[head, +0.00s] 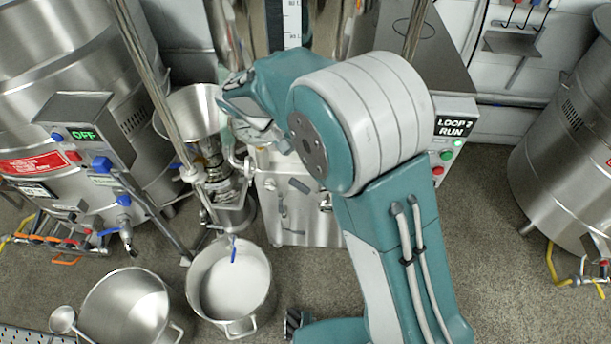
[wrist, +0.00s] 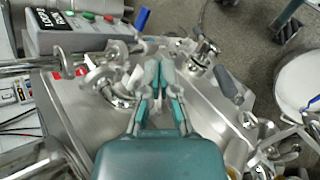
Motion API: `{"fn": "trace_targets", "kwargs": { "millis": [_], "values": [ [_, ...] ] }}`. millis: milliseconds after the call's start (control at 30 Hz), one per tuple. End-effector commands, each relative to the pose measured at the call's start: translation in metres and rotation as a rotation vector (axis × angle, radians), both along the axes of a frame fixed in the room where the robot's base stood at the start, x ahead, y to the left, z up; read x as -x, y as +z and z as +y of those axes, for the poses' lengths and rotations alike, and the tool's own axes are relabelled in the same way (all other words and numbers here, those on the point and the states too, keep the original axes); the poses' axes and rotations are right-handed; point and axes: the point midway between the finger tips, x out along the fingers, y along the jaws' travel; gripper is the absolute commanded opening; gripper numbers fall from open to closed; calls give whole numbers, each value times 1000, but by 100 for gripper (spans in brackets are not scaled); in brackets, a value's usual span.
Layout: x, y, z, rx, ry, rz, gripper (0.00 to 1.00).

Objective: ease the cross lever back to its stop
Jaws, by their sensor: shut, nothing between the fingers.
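My gripper (wrist: 159,66) is shut and empty, its two fingers together above the steel cabinet top (wrist: 200,110). In the head view my gripper (head: 268,138) is partly hidden by my arm, beside the steel mill (head: 222,185). In the wrist view a shiny cross-shaped metal fitting (wrist: 103,75) sits just left of the fingers. A dark-handled lever (wrist: 228,85) lies to their right. I cannot tell for sure which of these is the cross lever. Whether the fingertips touch anything is unclear.
A steel hopper (head: 196,110) stands above the mill. A pot of white liquid (head: 228,290) and an empty pot (head: 125,312) stand in front. The OFF control box (head: 88,132) is left. The LOOP 2 RUN box (head: 452,130) and a steel tank (head: 570,140) are right.

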Motion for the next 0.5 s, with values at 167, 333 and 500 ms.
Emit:
{"fn": "trace_targets", "kwargs": {
  "millis": [167, 333, 500],
  "values": [
    [18, 36, -39, -168, -62, -51, 0],
    [40, 62, -69, -316, -108, -115, 0],
    [67, 83, -95, -454, -147, -202, 0]
  ]
}}
